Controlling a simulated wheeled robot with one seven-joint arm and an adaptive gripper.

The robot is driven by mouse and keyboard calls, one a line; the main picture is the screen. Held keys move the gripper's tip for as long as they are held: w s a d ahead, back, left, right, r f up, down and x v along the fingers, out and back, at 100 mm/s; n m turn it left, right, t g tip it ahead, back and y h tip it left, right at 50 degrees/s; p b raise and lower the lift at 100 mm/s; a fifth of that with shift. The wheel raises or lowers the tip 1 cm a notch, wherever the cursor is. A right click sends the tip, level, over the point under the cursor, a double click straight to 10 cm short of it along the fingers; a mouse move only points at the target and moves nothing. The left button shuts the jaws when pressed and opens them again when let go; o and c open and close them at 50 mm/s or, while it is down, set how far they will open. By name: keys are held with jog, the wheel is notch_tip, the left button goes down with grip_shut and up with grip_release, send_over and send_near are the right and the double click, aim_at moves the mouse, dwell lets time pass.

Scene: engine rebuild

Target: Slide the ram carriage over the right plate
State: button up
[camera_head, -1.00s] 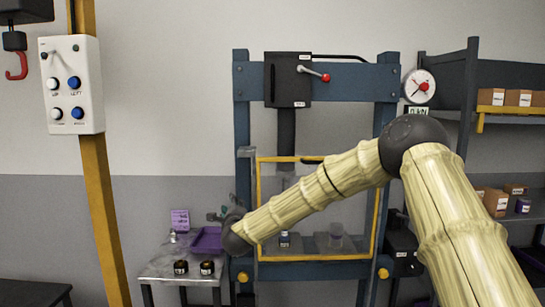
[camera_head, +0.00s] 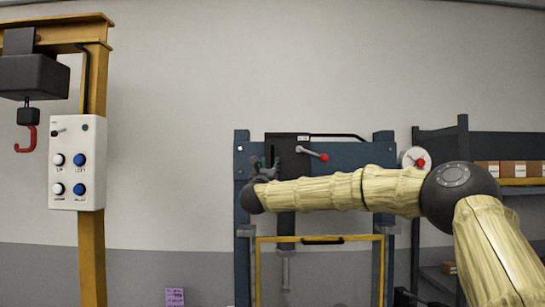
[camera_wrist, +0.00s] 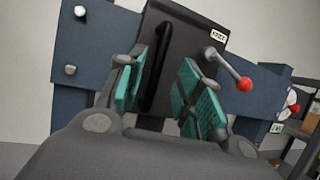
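The ram carriage (camera_head: 289,143) is a black box on the blue top beam of the press, left of the beam's middle, with its ram hanging below. In the wrist view the carriage (camera_wrist: 186,48) fills the middle, with a black upright handle bar (camera_wrist: 157,68) on its face. My gripper (camera_head: 264,166) is in front of the carriage's left side. In the wrist view my gripper (camera_wrist: 164,92) is open, its teal pads apart on either side of the handle bar; I see no contact. The right plate is not in view.
A lever with a red knob (camera_wrist: 243,84) juts from the carriage's right side, close to my right finger. The blue beam (camera_head: 350,154) is clear to the right of it, partly behind my arm. A yellow-framed guard (camera_head: 320,239) stands below. A hoist control box (camera_head: 78,163) is at left.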

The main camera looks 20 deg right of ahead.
aim_at(272, 160)
jog(key=p+x, duration=0.2)
jog(key=x, duration=0.3)
jog(key=shift+a+p, duration=0.1)
jog(key=shift+p, duration=0.2)
jog(key=shift+p+x, duration=0.4)
jog(key=shift+x, duration=0.5)
jog(key=shift+f, duration=0.1)
grip_shut()
